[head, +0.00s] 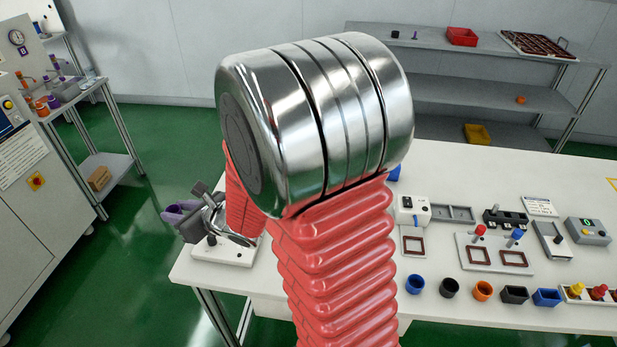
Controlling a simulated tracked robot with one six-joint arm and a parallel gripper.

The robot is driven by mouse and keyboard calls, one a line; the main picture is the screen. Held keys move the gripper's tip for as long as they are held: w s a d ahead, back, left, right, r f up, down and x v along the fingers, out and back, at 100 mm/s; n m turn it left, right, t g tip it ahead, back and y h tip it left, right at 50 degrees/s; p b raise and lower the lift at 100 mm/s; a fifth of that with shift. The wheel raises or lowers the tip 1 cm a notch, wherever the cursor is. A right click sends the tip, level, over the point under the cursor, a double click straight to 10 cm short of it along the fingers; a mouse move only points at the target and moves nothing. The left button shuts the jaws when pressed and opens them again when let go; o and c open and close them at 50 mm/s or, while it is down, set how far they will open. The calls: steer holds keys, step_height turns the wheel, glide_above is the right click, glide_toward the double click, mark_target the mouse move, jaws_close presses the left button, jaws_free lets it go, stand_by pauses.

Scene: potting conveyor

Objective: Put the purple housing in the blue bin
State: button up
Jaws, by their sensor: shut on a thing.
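My gripper (186,222) is at the left, beyond my large silver and red arm, near the left end of the white table. It is shut on a purple piece (180,208), which looks like the purple housing; the grey jaws cover part of it. A blue thing (396,173) shows at the right edge of my arm on the table, mostly hidden; it may be the blue bin. A small blue square container (546,297) and a round blue cup (415,284) stand along the table's front edge.
A white base plate (235,251) lies on the table's left end, just right of my gripper. Cups and fixtures crowd the table's right half. A shelf behind holds a red bin (462,36) and a yellow bin (478,134). A machine (30,190) stands at left.

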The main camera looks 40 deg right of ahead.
stand_by(0.3)
steer(key=shift+w+d+r, duration=0.15)
steer(key=shift+w+d, duration=0.05)
steer(key=shift+d, duration=0.1)
steer(key=w+d+r, duration=0.3)
steer(key=d, duration=0.8)
steer(key=s+d+r+m+h, duration=0.1)
steer(key=s+d, duration=0.2)
steer(key=d, duration=1)
steer(key=s+d+r+h, duration=0.1)
steer(key=s+d, duration=0.2)
steer(key=d, duration=1)
steer(key=shift+s+d+m, duration=0.2)
steer(key=shift+s+m, duration=0.15)
steer(key=shift+m, duration=0.05)
step_height(320, 180, down, 6)
steer(key=shift+f, duration=0.15)
